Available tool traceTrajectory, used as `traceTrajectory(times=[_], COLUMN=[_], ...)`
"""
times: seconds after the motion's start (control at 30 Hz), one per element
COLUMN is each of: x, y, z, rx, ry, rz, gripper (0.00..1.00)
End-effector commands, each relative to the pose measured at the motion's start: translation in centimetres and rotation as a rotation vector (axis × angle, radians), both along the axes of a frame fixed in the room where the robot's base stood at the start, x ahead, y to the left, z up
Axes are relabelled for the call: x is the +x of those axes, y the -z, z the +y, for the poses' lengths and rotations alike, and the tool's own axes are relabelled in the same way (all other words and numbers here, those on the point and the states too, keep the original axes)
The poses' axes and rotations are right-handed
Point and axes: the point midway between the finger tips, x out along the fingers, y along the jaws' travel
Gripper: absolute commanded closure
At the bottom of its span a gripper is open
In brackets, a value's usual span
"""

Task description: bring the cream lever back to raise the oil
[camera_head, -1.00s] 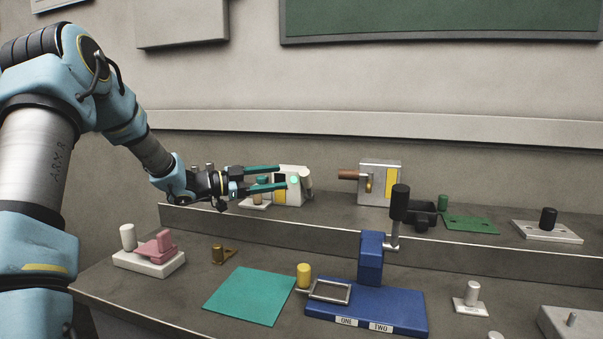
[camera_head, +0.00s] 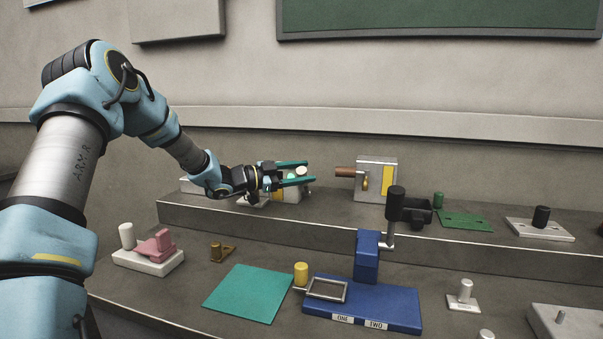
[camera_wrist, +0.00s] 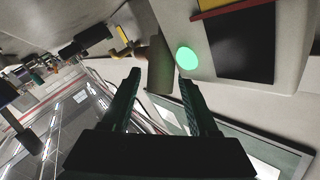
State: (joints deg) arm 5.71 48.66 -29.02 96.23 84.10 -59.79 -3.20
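A pale box (camera_head: 291,195) stands at the back left of the raised shelf, partly hidden by my gripper. It has a yellow strip, a dark panel and a lit green round light, which shows in the wrist view (camera_wrist: 187,59). The cream lever (camera_head: 301,171) is at the box's right side, seen between my fingers. In the wrist view the lever (camera_wrist: 160,66) looks like a dull cylinder near and between the fingertips; contact cannot be told. My gripper (camera_head: 310,172) is open, its fingers pointing right, one on each side of the lever.
Another pale box (camera_head: 376,171) with a brown handle and yellow strip stands right on the shelf. A blue stand (camera_head: 368,258) with a black-knobbed lever is at the front. A teal mat (camera_head: 247,294) and a pink-topped fixture (camera_head: 157,243) lie on the lower bench. The wall is behind.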

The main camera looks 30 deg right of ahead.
Motion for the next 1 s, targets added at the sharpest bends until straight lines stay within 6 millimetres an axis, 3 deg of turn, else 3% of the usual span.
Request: traceTrajectory(times=[0.07, 0.5, 1.0], x=[0.0, 0.01, 0.02], y=[-0.01, -0.01, -0.02], z=[0.02, 0.03, 0.05], rx=[0.0, 0.0, 0.0], ry=[0.0, 0.0, 0.0], rz=[0.0, 0.0, 0.0], gripper=[0.5, 1.0, 1.0])
